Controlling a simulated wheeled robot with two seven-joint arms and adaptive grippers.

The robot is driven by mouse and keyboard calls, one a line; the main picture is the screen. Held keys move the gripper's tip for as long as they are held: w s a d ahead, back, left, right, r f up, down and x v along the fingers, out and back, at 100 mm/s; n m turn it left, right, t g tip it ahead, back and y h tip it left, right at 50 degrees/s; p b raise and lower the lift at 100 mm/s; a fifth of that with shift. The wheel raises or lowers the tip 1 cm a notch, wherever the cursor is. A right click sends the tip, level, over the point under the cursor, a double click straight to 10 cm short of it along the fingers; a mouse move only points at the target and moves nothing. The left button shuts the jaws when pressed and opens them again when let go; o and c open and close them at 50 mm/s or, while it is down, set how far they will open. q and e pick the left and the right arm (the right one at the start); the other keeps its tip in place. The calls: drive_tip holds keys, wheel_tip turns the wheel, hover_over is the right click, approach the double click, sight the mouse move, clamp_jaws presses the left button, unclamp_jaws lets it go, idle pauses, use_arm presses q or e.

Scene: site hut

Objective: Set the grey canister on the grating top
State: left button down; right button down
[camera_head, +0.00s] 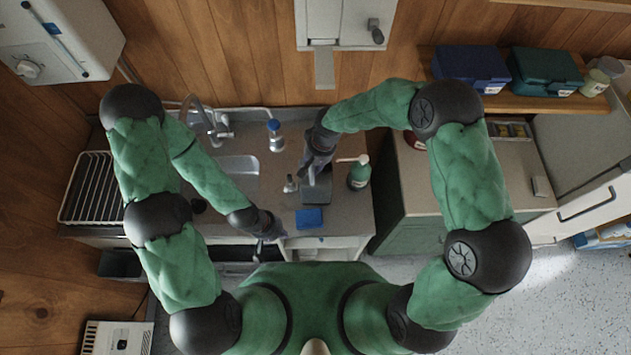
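No thing in view is plainly the grey canister. A pale grey bottle with a blue cap (275,136) stands upright at the back of the counter, right of the sink. A white wire grating (88,190) lies at the counter's left end, and its bars look bare. My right gripper (314,171) points down over a dark grey tray (316,195), and its own dark parts hide what is between the fingers. My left gripper (268,238) is low at the counter's front edge, apart from the bottle and grating. Its fingers are too small to read.
A green pump bottle (358,174) stands close right of my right gripper. A blue sponge (309,218) and a small metallic item (290,184) are nearby. The faucet (205,118) and sink (238,168) lie between the bottle and the grating. My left arm crosses above the sink.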

drive_tip(key=shift+w+r, duration=0.15)
drive_tip(key=shift+r, duration=0.1)
